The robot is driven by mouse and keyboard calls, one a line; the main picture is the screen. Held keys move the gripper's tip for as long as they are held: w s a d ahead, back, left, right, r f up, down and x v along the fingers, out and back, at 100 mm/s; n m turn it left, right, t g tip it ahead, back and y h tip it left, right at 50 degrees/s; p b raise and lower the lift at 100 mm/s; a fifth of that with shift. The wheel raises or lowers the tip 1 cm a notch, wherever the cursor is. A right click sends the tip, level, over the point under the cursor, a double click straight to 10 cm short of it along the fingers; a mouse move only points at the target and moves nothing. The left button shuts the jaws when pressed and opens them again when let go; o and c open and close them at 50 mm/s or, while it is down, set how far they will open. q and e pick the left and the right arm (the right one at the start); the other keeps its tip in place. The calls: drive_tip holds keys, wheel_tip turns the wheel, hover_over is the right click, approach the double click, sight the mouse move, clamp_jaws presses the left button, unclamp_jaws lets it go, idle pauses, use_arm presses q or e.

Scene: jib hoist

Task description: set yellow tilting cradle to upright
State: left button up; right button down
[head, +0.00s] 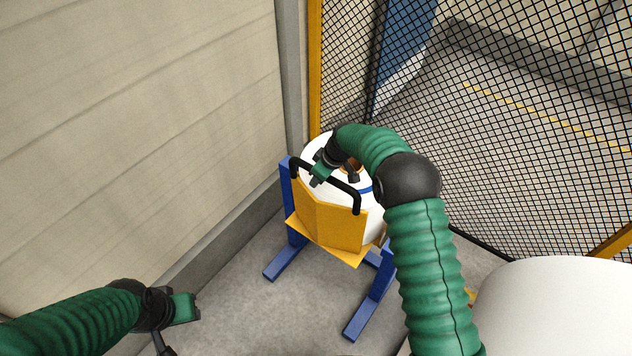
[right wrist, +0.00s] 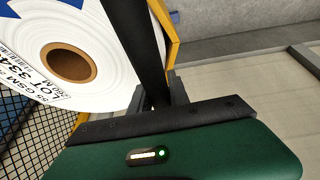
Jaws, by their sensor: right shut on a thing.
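The yellow tilting cradle (head: 328,224) sits between the legs of a blue stand (head: 361,314) near the corner and holds a white roll (head: 310,153). The roll's end face with its brown core shows in the right wrist view (right wrist: 110,68). I cannot tell the cradle's exact tilt. A black handle bar (head: 345,187) crosses the cradle's near side. My right gripper (head: 319,175) is shut on this bar, left of its middle. The bar runs up from the jaws in the right wrist view (right wrist: 130,40). My left gripper (head: 186,308) is at lower left, away from the cradle; its jaws are unclear.
A beige panelled wall (head: 140,120) stands close on the left. A black mesh fence (head: 520,130) with a yellow post (head: 314,70) stands behind and to the right. A large white rounded object (head: 560,300) is at lower right. Grey floor (head: 235,310) is clear before the stand.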

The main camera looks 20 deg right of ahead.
drive_tip(key=shift+w+d+r, duration=0.25)
drive_tip(key=shift+w+d, duration=0.05)
drive_tip(key=shift+d, duration=0.25)
drive_tip(key=c, duration=1.3)
unclamp_jaws()
drive_tip(key=shift+o, duration=0.2)
drive_tip(key=v, duration=1.6)
drive_tip(key=shift+d+r+b, duration=0.15)
drive_tip(key=shift+r+b, duration=0.25)
